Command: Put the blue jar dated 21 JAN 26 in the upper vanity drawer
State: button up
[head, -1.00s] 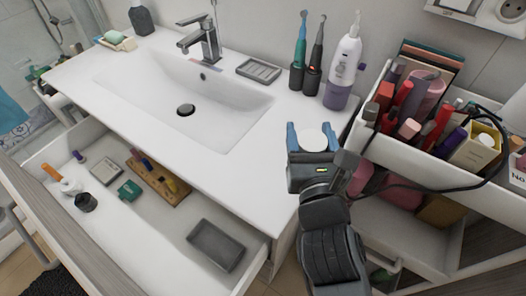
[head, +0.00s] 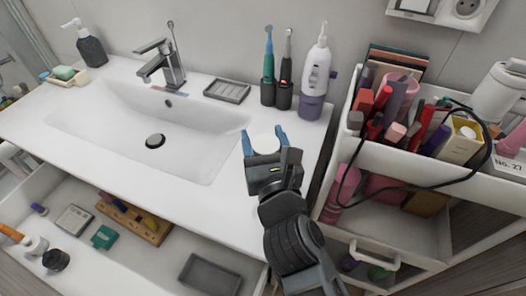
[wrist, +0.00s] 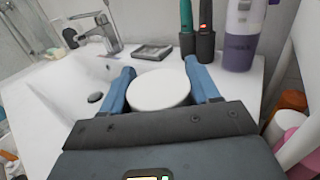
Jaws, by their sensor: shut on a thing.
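My gripper (head: 264,150) is shut on a round thing with a white lid (head: 265,144), above the right part of the washbasin counter. The white lid (wrist: 159,89) sits between the blue fingers in the wrist view. Its side is hidden, so neither a blue body nor a date can be read. The vanity drawer (head: 150,262) stands open at the lower left, below the counter front. It holds a grey tray (head: 209,275), a wooden block (head: 135,219), a green box (head: 104,237) and small items. Its middle has bare floor.
The white counter (head: 200,197) has a basin (head: 110,130) and tap (head: 163,64). Electric toothbrushes (head: 277,80) and a purple-white bottle (head: 315,80) stand behind my gripper. A cosmetics cart (head: 410,163), filled with bottles and crossed by a black cable, stands close on the right.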

jog(key=shift+f+b, duration=0.55)
jog(key=shift+f, duration=0.95)
jog(key=shift+f, duration=0.2)
jog(key=o, duration=1.1)
jog(key=shift+o, duration=0.2)
jog(key=shift+r, duration=0.1)
jog(key=shift+r, duration=0.15)
jog(key=v, duration=1.2)
jog(key=shift+s, duration=0.1)
